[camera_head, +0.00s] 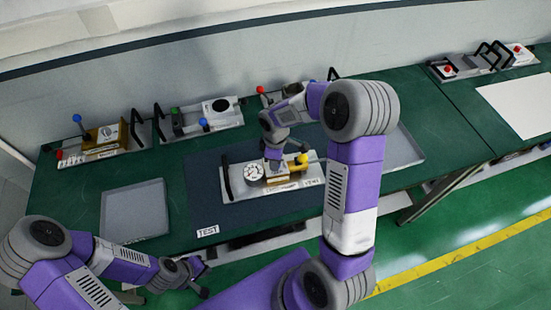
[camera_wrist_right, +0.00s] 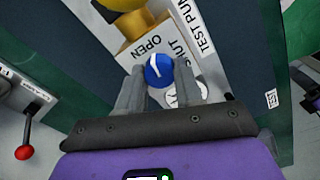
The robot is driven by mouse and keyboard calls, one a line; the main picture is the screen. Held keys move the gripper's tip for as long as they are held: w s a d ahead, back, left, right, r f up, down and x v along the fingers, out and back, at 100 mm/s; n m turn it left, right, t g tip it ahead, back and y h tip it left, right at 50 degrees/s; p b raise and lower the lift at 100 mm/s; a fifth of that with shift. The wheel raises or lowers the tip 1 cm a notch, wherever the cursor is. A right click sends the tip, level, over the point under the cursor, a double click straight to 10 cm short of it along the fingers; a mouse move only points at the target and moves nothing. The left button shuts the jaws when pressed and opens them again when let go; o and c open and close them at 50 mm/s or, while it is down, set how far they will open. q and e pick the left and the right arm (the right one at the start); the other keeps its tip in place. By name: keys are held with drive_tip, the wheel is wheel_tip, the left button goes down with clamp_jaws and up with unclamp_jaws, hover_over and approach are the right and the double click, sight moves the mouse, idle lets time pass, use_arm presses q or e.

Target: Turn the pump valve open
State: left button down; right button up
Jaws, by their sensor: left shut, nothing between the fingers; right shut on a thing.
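The test pump (camera_head: 313,173) stands on the dark mat marked TEST, with a round white gauge (camera_head: 254,173), a brass block and a yellow knob (camera_head: 302,159). My right gripper (camera_head: 274,164) reaches down onto it from above. In the right wrist view, the right gripper (camera_wrist_right: 160,88) is shut on the blue valve knob (camera_wrist_right: 162,71), one finger on each side. The knob has a white line on its OPEN-label side. The labels OPEN (camera_wrist_right: 147,45) and SHUT lie beside it. In the head view the knob is hidden. My left gripper (camera_head: 198,277) is shut and empty, off the front edge.
Grey trays (camera_head: 134,211) lie left and right of the mat (camera_head: 204,200). Several devices with coloured knobs and black handles stand along the back wall. A black handle (camera_head: 226,181) rises at the pump's left end. A red-knobbed lever (camera_wrist_right: 25,152) shows in the right wrist view.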

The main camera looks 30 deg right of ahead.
drive_tip(key=shift+n, duration=1.1)
drive_tip(key=o, duration=1)
drive_tip(key=shift+o, duration=0.2)
drive_tip(key=shift+r, duration=0.1)
wheel_tip(320, 180, up, 7)
drive_tip(key=shift+r+p, duration=0.2)
drive_tip(key=shift+p, duration=0.2)
drive_tip(key=shift+r, duration=0.1)
